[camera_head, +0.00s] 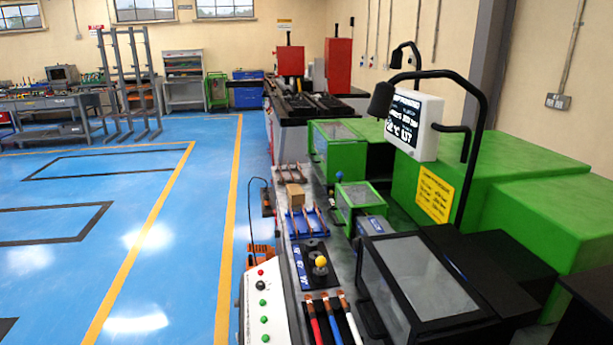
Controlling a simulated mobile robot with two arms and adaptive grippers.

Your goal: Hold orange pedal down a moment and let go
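An orange object (262,252), which looks like a pedal, sits low beside the machine bench, just behind the white control panel. Its near part is hidden by the panel, and I cannot tell whether it is pressed. A smaller dark and orange object (267,202) sits farther back along the same bench side, with a thin black cable beside it. I cannot tell whether it is a second pedal. Neither of my grippers shows in the head view, and nothing of mine is seen touching the orange object.
The white control panel (264,299) with green buttons stands in front. The bench carries a yellow-knobbed lever (320,261), a blue rack (307,222) and coloured-handled tools (331,318). Green machine housings (500,190) and a display (414,125) fill the right. Blue floor (190,240) at left is open.

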